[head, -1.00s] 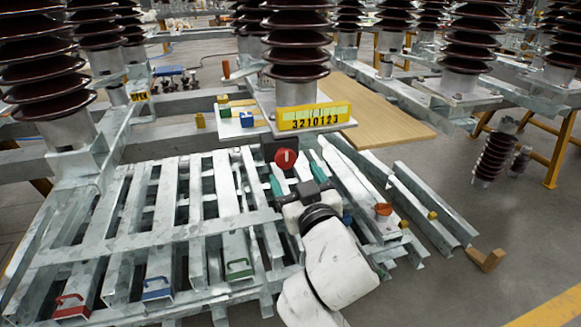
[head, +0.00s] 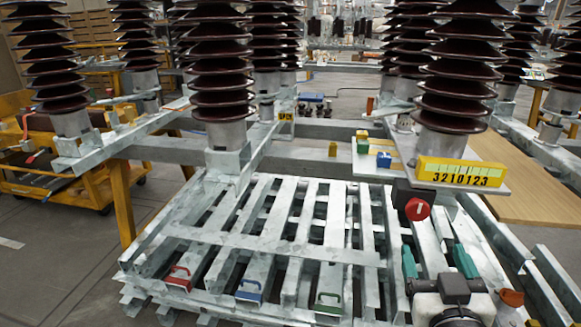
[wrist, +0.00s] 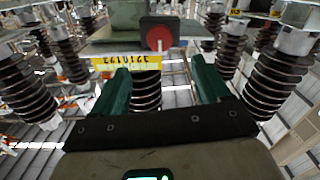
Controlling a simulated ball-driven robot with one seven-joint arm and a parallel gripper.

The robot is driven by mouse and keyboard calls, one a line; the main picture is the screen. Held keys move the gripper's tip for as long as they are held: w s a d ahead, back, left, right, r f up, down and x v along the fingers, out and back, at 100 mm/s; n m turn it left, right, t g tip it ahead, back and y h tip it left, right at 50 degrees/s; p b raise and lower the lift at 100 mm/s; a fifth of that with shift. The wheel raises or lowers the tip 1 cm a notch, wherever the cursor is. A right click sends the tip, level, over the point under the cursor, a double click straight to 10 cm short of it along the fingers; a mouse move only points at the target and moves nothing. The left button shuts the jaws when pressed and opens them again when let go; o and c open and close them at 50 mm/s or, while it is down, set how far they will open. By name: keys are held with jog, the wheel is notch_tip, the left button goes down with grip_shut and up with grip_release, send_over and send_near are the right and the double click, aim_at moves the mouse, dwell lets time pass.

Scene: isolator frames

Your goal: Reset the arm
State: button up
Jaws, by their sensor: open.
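My gripper (head: 438,262) is at the lower right of the head view, above the slatted metal frame (head: 270,244). Its two green fingers are spread apart with nothing between them. A red round knob on a dark box (head: 417,209) sits just beyond the fingertips, apart from them. In the wrist view, the green fingers of my gripper (wrist: 160,85) stand wide apart, and the red knob (wrist: 159,39) shows beyond them. Most of my arm is out of the head view.
A yellow number label (head: 460,173) is fixed near the knob. Brown ribbed insulators (head: 222,75) stand behind. A yellow cart (head: 60,150) is at left, with open floor (head: 50,245) before it.

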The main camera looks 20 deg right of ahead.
jog(key=s+a+f+n+g+y, duration=0.15)
jog(key=f+g, duration=0.25)
jog(key=f, duration=0.6)
jog(key=s+f+g+y, duration=0.3)
jog(key=f, duration=0.6)
jog(key=s+a+f+n+g+y, duration=0.3)
jog(key=s+a+f+g+y, duration=0.3)
jog(key=s+f, duration=0.65)
notch_tip(320, 180, up, 25)
jog(key=g+p, duration=0.1)
jog(key=p, duration=2.3)
jog(key=shift+w+a+f+h+p, duration=0.2)
jog(key=shift+a+h+p, duration=0.1)
jog(key=shift+a+h, duration=0.05)
